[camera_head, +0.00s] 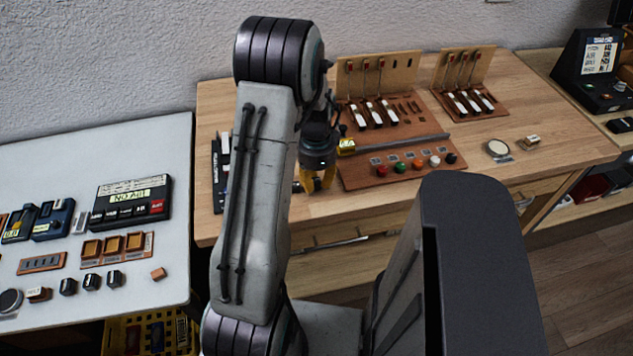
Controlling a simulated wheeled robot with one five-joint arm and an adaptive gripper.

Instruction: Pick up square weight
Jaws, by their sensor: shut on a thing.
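My gripper (317,185) has yellow fingers and points down over the front edge area of the wooden desk, left of the control board. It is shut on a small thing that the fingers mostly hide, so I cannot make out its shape. I cannot tell whether that thing is lifted or touching the desk. I cannot pick out the square weight for certain. A small brown block (158,273) lies on the white table, and a small labelled block (531,140) lies at the right of the desk.
The wooden desk (560,121) carries piano-key models (374,113), a board of coloured buttons (408,165) and a round pale disc (497,147). The white table (60,170) at left holds devices and knobs. The desk's right front is fairly clear.

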